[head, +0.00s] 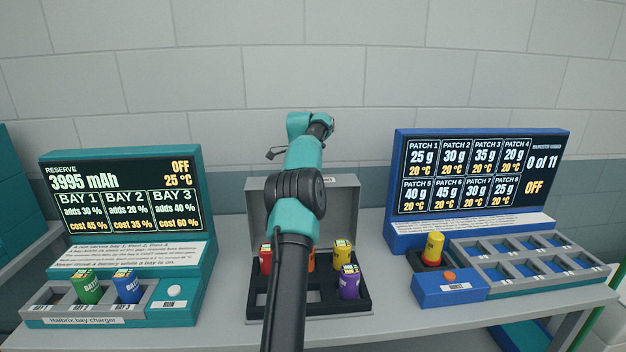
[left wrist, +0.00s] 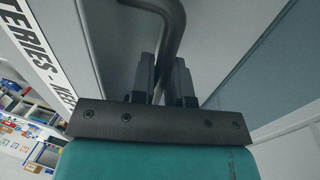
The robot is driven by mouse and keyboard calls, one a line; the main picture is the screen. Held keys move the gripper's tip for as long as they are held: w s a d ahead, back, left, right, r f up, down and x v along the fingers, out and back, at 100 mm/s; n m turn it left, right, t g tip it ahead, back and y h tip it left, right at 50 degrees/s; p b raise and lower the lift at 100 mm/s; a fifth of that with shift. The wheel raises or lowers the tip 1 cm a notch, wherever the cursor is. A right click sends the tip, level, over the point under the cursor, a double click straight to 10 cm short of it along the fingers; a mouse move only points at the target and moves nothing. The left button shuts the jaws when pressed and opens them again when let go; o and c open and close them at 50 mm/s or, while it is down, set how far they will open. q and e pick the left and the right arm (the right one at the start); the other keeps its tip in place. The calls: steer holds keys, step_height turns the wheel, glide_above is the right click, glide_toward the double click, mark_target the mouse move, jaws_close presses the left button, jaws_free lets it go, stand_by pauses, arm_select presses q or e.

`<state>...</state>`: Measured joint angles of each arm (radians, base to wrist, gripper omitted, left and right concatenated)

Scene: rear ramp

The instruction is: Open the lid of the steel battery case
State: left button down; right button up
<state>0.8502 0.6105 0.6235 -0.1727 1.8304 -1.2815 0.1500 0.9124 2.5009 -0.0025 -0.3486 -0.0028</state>
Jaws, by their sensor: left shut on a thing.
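The grey steel battery case (head: 375,298) stands in the middle of the bench. Its lid (head: 258,205) stands raised at the back, and the case's inside shows. My arm crosses in front of the case and hides part of it and of the lid. In the left wrist view my left gripper (left wrist: 163,75) is shut on a dark bent bar handle (left wrist: 172,25) beside the grey lid surface (left wrist: 115,45). In the head view the fingers are hidden behind my arm. My right gripper is not in view.
Red (head: 265,259), orange (head: 311,264), yellow (head: 342,253) and purple (head: 349,286) batteries stand in the case. A teal bay charger (head: 190,312) with green and blue batteries is at left. A blue patch console (head: 430,292) with a compartment tray (head: 470,262) is at right.

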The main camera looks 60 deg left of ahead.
arm_select(q)
steer(key=shift+r, duration=0.15)
steer(key=c, duration=1.1)
jaws_free()
steer(key=shift+d+v, duration=0.15)
steer(key=shift+v, duration=0.55)
steer(key=shift+d+v, duration=0.1)
steer(key=shift+v, duration=0.6)
steer(key=shift+r, duration=0.3)
steer(key=shift+s+r, duration=0.15)
steer(key=shift+d, duration=0.25)
steer(key=shift+s+d+r, duration=0.2)
steer(key=shift+s+d, duration=0.85)
steer(key=shift+d, duration=1.3)
steer(key=shift+s+d+r, duration=0.2)
steer(key=shift+s+d, duration=0.85)
steer(key=shift+d, duration=1.3)
steer(key=shift+s+d+r, duration=0.25)
steer(key=shift+s+d, duration=0.8)
steer(key=shift+d, duration=1.3)
steer(key=shift+c, duration=0.2)
